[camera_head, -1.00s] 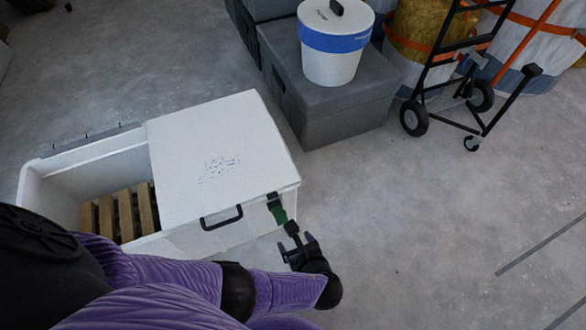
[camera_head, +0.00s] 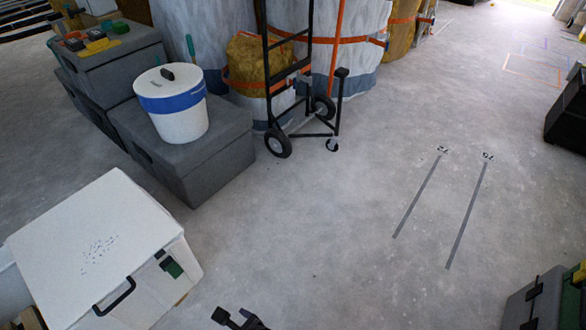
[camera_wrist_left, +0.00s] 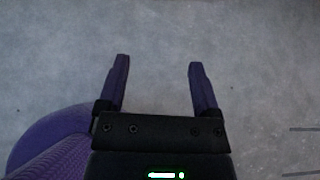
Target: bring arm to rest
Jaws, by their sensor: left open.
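My left gripper (camera_wrist_left: 158,68) is open and empty in the left wrist view, with bare concrete floor between and beyond its two fingers. In the head view only a dark part of it (camera_head: 238,319) shows at the bottom edge, to the right of the white box and apart from it. The white box (camera_head: 95,240) stands at the lower left, with its lid panel, a black handle and a green latch on its front; its left part is cut off. My right gripper is in neither view.
Grey crates (camera_head: 190,160) stand behind the box, one bearing a white bucket (camera_head: 175,118). A hand truck (camera_head: 285,95) stands by wrapped bales. A dark case (camera_head: 535,300) sits at the lower right. The middle floor with grey tape lines is clear.

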